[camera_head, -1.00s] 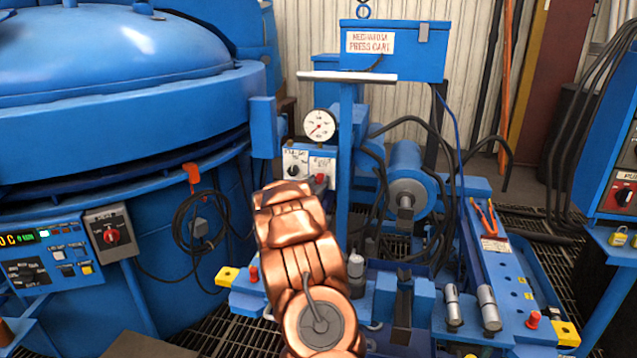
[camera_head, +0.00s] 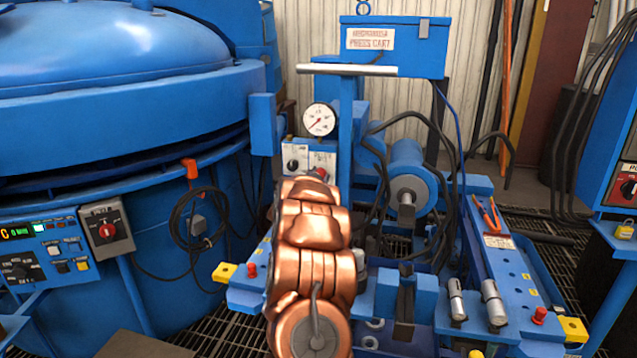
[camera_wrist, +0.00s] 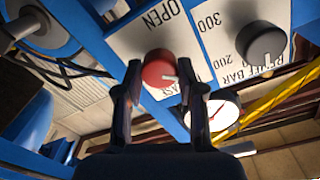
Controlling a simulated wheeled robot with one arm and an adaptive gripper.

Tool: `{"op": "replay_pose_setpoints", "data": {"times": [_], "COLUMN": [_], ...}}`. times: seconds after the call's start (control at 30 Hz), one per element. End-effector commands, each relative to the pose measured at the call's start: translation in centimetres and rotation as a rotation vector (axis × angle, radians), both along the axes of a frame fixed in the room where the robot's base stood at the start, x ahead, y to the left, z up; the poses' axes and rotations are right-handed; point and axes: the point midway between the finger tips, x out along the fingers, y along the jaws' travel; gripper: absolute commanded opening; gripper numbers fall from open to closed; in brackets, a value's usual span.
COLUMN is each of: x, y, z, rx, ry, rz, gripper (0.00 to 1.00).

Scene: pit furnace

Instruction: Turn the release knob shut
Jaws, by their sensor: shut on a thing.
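The release knob (camera_wrist: 158,70) is red and round with a white pointer mark, on a white plate in the wrist view. The lettering below the knob is partly hidden by the fingers. In the head view the red knob (camera_head: 320,172) shows small, just above my copper-coloured arm, which hides the gripper.
A black knob (camera_wrist: 262,44) with a numbered scale sits beside the red one. A pressure gauge (camera_head: 319,120) is above the panel. The blue press frame (camera_head: 347,135) stands close on the right, and a hanging cable coil (camera_head: 190,225) is on the left.

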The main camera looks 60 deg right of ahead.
Motion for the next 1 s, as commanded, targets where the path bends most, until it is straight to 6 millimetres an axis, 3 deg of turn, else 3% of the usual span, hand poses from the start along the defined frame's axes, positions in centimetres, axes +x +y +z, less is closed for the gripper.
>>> {"op": "replay_pose_setpoints", "data": {"times": [0.6,1.0], "x": [-0.07,-0.19], "y": [-0.01,-0.07], "z": [-0.29,-0.13], "rx": [0.201,0.296], "ry": [-0.548,-0.797], "rz": [0.000,0.000], "gripper": [0.04,0.04]}}
